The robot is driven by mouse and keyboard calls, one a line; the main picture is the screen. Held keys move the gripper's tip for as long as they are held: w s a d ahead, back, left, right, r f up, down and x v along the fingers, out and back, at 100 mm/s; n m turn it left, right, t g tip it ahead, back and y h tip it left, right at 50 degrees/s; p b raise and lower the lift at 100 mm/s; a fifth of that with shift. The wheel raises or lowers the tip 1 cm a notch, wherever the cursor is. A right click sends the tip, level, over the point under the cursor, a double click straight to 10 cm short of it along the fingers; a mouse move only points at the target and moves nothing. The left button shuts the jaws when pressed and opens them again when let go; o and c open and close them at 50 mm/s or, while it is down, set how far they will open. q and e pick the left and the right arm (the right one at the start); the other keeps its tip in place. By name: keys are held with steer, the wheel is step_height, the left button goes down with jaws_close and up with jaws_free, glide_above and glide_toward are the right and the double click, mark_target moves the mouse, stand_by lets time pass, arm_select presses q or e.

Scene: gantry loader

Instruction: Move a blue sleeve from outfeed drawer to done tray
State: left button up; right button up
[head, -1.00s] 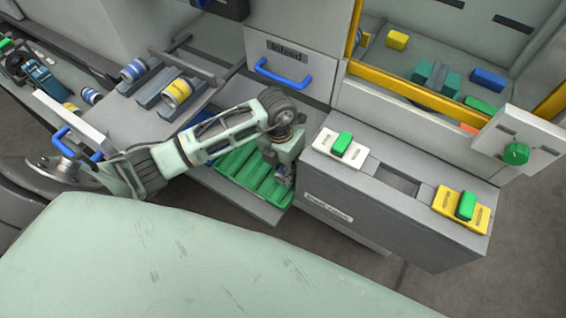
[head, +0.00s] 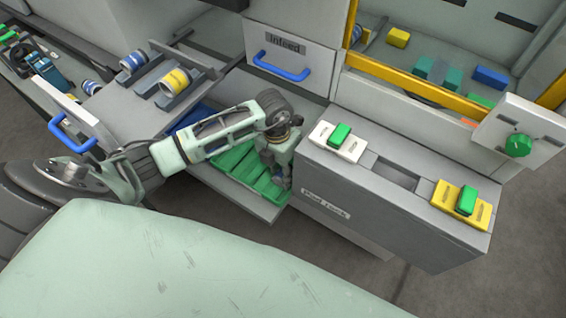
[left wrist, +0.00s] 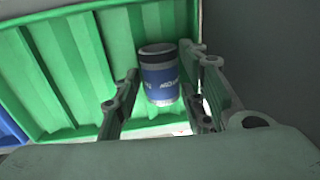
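My left gripper (head: 283,183) points down at the right end of the green ribbed tray (head: 240,166). The arm hides part of the tray in the head view. My right gripper is out of view.
A blue tray (head: 190,119) lies beside the green one, partly under the drawer. The closed Infeed drawer (head: 288,50) is behind. A grey rack (head: 385,215) with green blocks on white and yellow plates stands close right of the gripper.

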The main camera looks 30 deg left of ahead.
arm_select(q)
steer(key=shift+o, duration=1.4)
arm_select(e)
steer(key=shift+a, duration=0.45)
